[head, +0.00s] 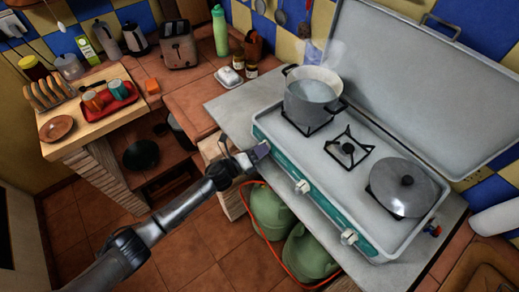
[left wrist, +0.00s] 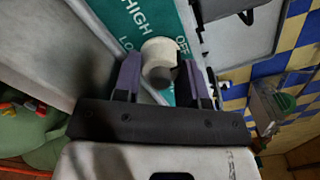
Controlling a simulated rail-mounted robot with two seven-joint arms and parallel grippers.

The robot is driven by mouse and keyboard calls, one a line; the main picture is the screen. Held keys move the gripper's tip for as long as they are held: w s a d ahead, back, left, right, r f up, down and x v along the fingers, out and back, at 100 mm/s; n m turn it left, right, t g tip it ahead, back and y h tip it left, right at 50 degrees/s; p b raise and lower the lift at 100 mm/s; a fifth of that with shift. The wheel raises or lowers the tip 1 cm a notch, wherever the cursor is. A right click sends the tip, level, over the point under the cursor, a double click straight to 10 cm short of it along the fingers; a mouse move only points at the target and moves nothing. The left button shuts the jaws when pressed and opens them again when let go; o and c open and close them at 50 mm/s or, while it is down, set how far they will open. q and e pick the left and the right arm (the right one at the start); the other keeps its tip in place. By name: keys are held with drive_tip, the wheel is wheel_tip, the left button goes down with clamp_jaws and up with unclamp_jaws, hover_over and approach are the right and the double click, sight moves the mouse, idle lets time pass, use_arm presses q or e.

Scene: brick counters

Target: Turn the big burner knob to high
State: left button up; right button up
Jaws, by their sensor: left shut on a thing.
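The camping stove (head: 268,170) stands on the counter with a green front panel. Two cream knobs show on its front in the head view, a middle knob (head: 302,187) and a right knob (head: 349,237). My left gripper (head: 259,152) is at the left end of the panel and covers the knob there. In the left wrist view, that cream knob (left wrist: 161,58) sits between the two purple-grey fingers of my left gripper (left wrist: 165,78), which is shut on it. The panel (left wrist: 140,28) reads HIGH, OFF and a partly hidden LO. My right gripper is not in view.
A steaming pot (head: 311,101) stands on the left burner, and a lidded pan (head: 402,188) on the right one. The middle burner (head: 347,150) is bare. Green gas bottles (head: 272,212) with a red hose stand below the stove.

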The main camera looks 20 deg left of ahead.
use_arm(q)
drive_tip(key=n+p, duration=0.1)
drive_tip(key=n, duration=0.3)
drive_tip(key=shift+r+p, duration=0.15)
drive_tip(key=shift+p, duration=0.25)
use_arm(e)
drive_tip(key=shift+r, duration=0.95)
use_arm(q)
drive_tip(key=n+p, duration=0.2)
drive_tip(key=n, duration=0.3)
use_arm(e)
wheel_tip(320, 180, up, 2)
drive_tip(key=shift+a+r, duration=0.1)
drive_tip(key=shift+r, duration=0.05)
use_arm(q)
drive_tip(key=n+p, duration=0.1)
drive_tip(key=n, duration=0.3)
drive_tip(key=shift+n+p, duration=0.75)
drive_tip(key=shift+n, duration=1.35)
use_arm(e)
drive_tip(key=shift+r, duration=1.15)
use_arm(q)
drive_tip(key=o, duration=0.6)
drive_tip(key=shift+o, duration=0.2)
